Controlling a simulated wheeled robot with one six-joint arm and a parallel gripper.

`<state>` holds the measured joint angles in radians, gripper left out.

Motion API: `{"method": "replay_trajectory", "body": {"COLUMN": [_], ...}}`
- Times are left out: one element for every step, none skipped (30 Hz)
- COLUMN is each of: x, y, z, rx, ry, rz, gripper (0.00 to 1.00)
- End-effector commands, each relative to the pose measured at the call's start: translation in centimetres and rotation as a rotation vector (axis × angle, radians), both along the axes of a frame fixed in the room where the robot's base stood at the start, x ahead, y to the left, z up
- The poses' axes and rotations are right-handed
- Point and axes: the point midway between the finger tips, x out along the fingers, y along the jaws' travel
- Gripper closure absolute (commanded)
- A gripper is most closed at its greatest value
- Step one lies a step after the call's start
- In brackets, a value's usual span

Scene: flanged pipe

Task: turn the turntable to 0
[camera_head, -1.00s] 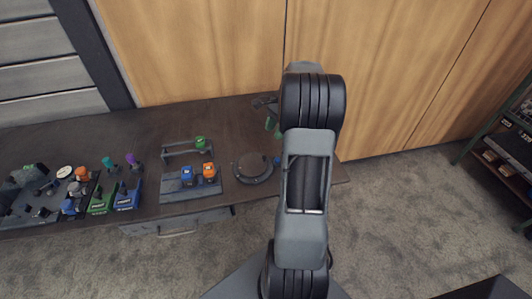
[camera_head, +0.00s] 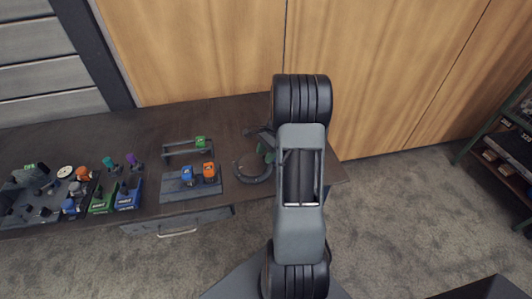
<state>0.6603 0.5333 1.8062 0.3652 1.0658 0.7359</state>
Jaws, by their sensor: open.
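The turntable (camera_head: 241,173) is a dark round ring on the bench, right of the grey plate. Its right part is hidden by my gripper and arm, and no scale or mark on it is readable. My gripper (camera_head: 265,152), dark with green tips, shows partly at the left edge of my arm, over the far right side of the turntable. It is open and looks empty. I cannot tell whether it touches the turntable.
A grey plate (camera_head: 180,191) bears a blue block (camera_head: 187,175) and an orange block (camera_head: 209,172). A rack with a green block (camera_head: 200,141) stands behind it. Several coloured parts and bins crowd the bench's left end. The back of the bench (camera_head: 100,135) is clear.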

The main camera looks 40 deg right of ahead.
Motion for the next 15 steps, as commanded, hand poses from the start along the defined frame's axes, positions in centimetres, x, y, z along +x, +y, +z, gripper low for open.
{"method": "replay_trajectory", "body": {"x": [0.00, 0.00, 0.00, 0.00, 0.00, 0.00, 0.00, 0.00, 0.00, 0.01, 0.00, 0.01, 0.01, 0.01, 0.01], "y": [0.00, 0.01, 0.00, 0.00, 0.00, 0.00, 0.00, 0.00, -0.01, -0.01, -0.01, -0.01, -0.01, -0.01, -0.01], "z": [0.00, 0.01, 0.02, 0.02, 0.02, 0.03, 0.03, 0.03, 0.04, 0.04, 0.04, 0.04, 0.04, 0.05, 0.05], "rx": [0.000, 0.000, 0.000, 0.000, 0.000, 0.000, 0.000, 0.000, 0.000, 0.000, 0.000, 0.000, 0.000, 0.000, 0.000], "ry": [0.000, 0.000, 0.000, 0.000, 0.000, 0.000, 0.000, 0.000, 0.000, 0.000, 0.000, 0.000, 0.000, 0.000, 0.000], "rz": [0.000, 0.000, 0.000, 0.000, 0.000, 0.000, 0.000, 0.000, 0.000, 0.000, 0.000, 0.000, 0.000, 0.000, 0.000], "gripper": [0.56, 0.56, 0.60, 0.63, 0.66, 0.69, 0.72, 0.75, 0.79, 0.82, 0.85, 0.89, 0.91, 0.94, 0.98]}}
